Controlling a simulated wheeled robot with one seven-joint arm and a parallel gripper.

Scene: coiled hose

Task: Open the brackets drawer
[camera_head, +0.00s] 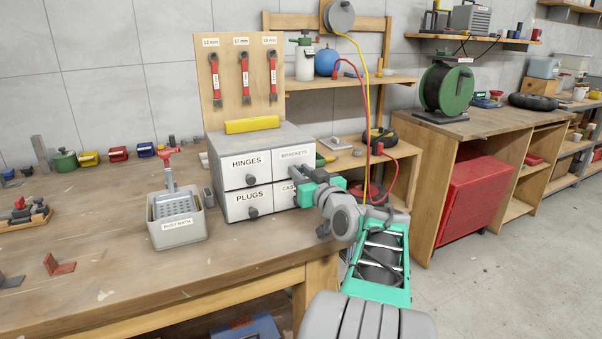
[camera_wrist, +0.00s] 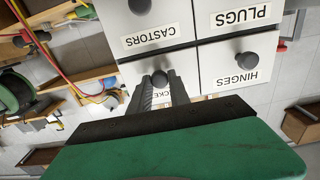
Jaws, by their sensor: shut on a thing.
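A grey cabinet (camera_head: 262,137) with white drawers stands on the workbench. The brackets drawer (camera_head: 295,154) is at its upper right, beside the hinges drawer (camera_head: 246,162) and above the castors drawer. Its front looks about level with the neighbouring fronts. In the wrist view, which is turned upside down, my gripper (camera_wrist: 160,88) is shut on the brackets drawer's dark round knob (camera_wrist: 159,77). The fingers hide part of the brackets label. In the head view my gripper (camera_head: 290,172) comes in from the right, and it hides part of the castors drawer.
A yellow object (camera_head: 252,125) lies on the cabinet top. A labelled grey bin (camera_head: 178,234) stands on the bench to the left. Red and yellow hoses (camera_head: 367,110) hang behind my arm on the right. Open floor lies at the right.

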